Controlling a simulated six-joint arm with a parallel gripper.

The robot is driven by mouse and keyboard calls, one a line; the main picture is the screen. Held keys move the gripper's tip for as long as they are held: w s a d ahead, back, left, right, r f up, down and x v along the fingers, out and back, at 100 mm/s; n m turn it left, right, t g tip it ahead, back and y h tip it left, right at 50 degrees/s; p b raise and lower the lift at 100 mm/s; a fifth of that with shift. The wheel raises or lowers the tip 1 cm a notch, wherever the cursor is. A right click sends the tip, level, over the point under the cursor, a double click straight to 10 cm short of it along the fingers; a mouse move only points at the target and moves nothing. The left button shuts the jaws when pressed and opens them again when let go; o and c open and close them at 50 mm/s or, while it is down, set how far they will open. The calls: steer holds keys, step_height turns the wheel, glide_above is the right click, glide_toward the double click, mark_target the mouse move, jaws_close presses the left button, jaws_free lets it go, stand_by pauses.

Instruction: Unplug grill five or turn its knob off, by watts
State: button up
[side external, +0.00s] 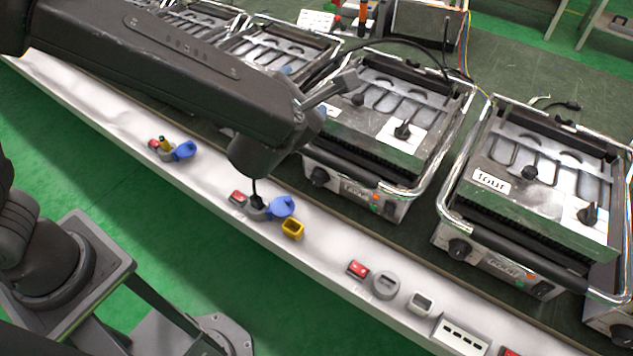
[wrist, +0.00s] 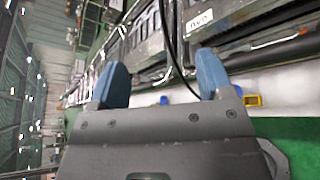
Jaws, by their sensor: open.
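My gripper (wrist: 162,80) is open and empty in the wrist view, its two blue-tipped fingers apart. A grill at the right (side external: 540,190) carries a tag that seems to read FOUR, with dark front knobs (side external: 458,250). Another grill (side external: 385,125) stands left of it. A further grill (side external: 610,318) is cut off at the right edge; its label is not visible. A black plug (side external: 257,202) sits in a bench socket with an open blue lid (side external: 282,207). No watt reading is legible.
The white bench edge (side external: 330,245) carries red switches (side external: 357,268), a grey socket (side external: 385,285), a yellow frame (side external: 293,228) and a slotted white block (side external: 460,333). A black cable (wrist: 174,45) passes between my fingers in the wrist view. Green floor lies in front.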

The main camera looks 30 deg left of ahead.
glide_toward(317, 181)
steer(key=v, duration=0.5)
steer(key=x, duration=1.4)
steer(key=shift+w, duration=0.15)
steer(key=c, duration=0.9)
